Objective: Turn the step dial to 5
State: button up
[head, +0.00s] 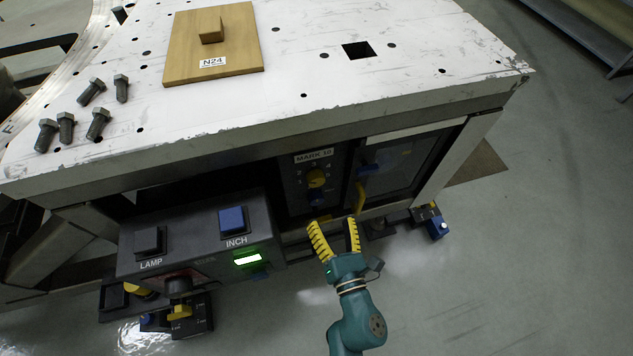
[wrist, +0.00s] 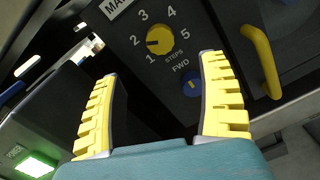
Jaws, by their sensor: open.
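The step dial is a round yellow knob (wrist: 159,40) on a dark panel (wrist: 190,45), with numbers 1 to 5 around it and STEPS printed beside it. A dark mark on the knob appears to point near 2. The knob also shows in the head view (head: 315,178), under the MARK label. My gripper (head: 333,221) is open and empty, in front of and below the dial. In the wrist view, its yellow ribbed fingers (wrist: 160,68) stand apart with the dial showing between and beyond the tips. I see no contact with the knob.
A blue FWD knob (wrist: 192,85) sits just below the dial. A yellow handle (wrist: 261,62) stands out to the right. A control box with LAMP button (head: 150,241), blue INCH button (head: 233,220) and green light (head: 248,258) juts out left. The white plate (head: 330,60) overhangs above.

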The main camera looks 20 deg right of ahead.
aim_at(317, 183)
jog(key=w, duration=0.4)
jog(key=w+d+b, duration=0.1)
jog(key=w, duration=0.3)
jog(key=w+b, duration=0.1)
jog(key=w, duration=0.3)
jog(key=shift+w+d, duration=0.3)
jog(key=shift+d, duration=0.1)
jog(key=c, duration=1.2)
